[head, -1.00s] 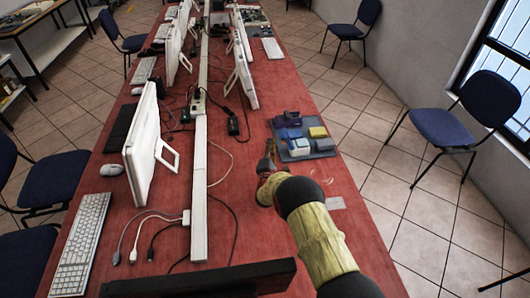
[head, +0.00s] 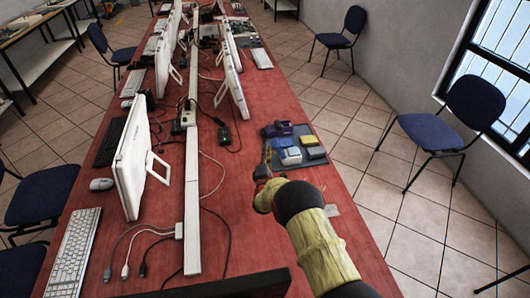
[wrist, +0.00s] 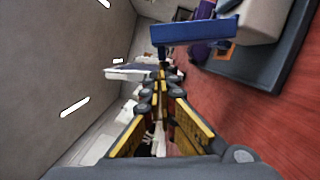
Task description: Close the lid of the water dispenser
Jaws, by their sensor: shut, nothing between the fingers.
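My gripper shows in the head view (head: 266,146) at the left edge of the grey mat, and in the wrist view (wrist: 162,77). Its fingers are together with nothing between them. In the wrist view a blue panel (wrist: 197,32), which looks like the raised lid of the water dispenser, sticks out from a white block-like body (wrist: 272,16). The panel is just beyond the fingertips; I cannot tell if they touch. In the head view a small white and blue item (head: 291,156) on the mat may be the dispenser; its lid is too small to make out.
The grey mat (head: 318,164) also carries a purple item (head: 278,129) and a yellow-topped block (head: 315,152). White monitors (head: 132,170), cables and a long white cable channel (head: 193,215) lie to the left. The red table is clear right of the mat.

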